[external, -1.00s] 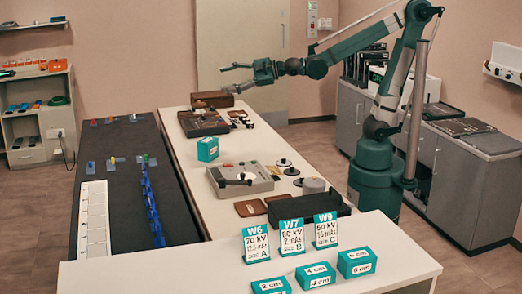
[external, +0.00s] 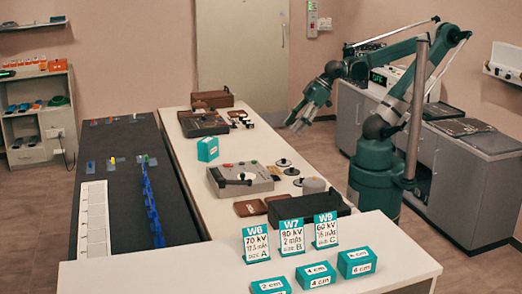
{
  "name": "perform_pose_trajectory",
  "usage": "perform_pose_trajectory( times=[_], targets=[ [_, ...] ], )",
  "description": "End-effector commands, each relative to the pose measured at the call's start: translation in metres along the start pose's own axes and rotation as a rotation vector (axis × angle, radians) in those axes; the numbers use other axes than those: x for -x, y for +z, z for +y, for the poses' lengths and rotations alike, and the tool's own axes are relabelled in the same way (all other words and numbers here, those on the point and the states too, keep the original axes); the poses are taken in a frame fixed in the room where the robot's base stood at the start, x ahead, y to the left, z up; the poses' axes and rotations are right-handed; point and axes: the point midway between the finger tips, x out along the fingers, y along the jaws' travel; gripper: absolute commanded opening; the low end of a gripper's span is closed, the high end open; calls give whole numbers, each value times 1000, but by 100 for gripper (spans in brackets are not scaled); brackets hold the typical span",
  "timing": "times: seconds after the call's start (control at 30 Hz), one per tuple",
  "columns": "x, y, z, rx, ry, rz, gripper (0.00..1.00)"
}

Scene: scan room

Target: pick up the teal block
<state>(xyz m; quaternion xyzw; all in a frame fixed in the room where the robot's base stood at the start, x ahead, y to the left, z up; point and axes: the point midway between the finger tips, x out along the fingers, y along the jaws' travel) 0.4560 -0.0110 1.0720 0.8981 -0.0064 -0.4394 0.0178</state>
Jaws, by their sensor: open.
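A teal block (external: 208,148) with a white label stands on the long white table (external: 232,132), left of its middle. Three more teal blocks lie in a row on the front counter: a left one marked 2 cm (external: 270,286), a middle one (external: 316,275) and a right one (external: 357,263), also with white labels. My gripper (external: 295,122) is open and empty, pointing down and left in the air. In the picture it is right of the long table, apart from every teal block.
Teal-and-white cards (external: 291,236) stand behind the counter blocks. A grey control box (external: 240,180), a black tray (external: 308,208) and round discs share the long table. A dark table (external: 125,190) with a blue strip (external: 152,205) is at left. Grey cabinets (external: 455,180) stand at right.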

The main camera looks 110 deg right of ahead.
Motion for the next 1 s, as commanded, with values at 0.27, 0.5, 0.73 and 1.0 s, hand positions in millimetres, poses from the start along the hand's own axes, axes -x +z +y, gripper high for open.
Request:
perform_pose_trajectory(
  times=[0.27, 0.5, 0.73, 1.0],
  targets=[
    [4, 20, -12, -27, -29, -42, 55],
    [4, 20, -12, -26, -28, -41, 62],
    [4, 20, -12, -26, -28, -40, 78],
    [4, 18, -13, -23, -29, -41, 78]
  ],
)
